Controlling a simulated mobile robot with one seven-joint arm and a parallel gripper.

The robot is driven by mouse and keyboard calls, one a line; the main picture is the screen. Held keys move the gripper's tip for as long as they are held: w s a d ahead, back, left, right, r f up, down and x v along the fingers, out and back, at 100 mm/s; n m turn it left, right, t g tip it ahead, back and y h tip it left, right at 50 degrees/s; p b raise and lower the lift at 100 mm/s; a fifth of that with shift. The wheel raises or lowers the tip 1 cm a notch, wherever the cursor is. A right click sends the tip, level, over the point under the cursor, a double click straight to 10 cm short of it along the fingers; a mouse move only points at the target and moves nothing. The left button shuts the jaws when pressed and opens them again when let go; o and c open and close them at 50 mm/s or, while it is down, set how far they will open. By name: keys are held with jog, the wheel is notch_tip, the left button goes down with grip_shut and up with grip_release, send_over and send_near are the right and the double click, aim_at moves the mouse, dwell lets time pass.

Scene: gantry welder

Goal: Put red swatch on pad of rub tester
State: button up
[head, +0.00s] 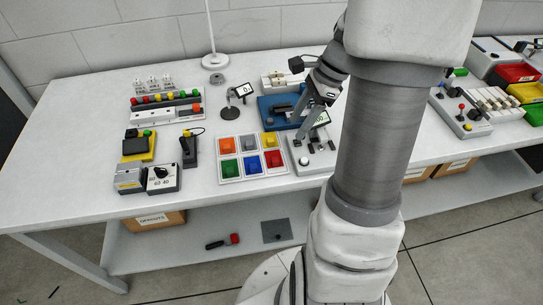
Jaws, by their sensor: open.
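The red swatch (273,159) lies in the front right compartment of a white swatch tray (252,180) on the table. My gripper (311,133) is open, with no object visible between its fingers. It is right of the tray and above a light grey device (311,162) with a white knob and dark parts. A blue-based device (273,106) stands behind the tray, partly hidden by my gripper. I cannot tell for sure which of these two is the rub tester, and its pad is not clear.
Orange, grey, yellow, green and blue swatches fill the other compartments. A small stand with a display (233,109) is behind the tray. A black tool in a holder (188,148) is to its left. My arm hides part of the right side.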

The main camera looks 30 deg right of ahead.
jog(key=b, duration=0.1)
send_over(277, 159)
jog(key=s+d, duration=0.1)
jog(key=d, duration=0.1)
notch_tip(277, 159, down, 7)
jog(key=shift+s+a+f, duration=0.1)
jog(key=shift+f, duration=0.1)
jog(key=b+x, duration=0.1)
jog(key=x, duration=0.4)
jog(key=shift+f+b, duration=0.1)
jog(key=shift+b, duration=0.2)
jog(key=shift+d, duration=0.25)
grip_shut()
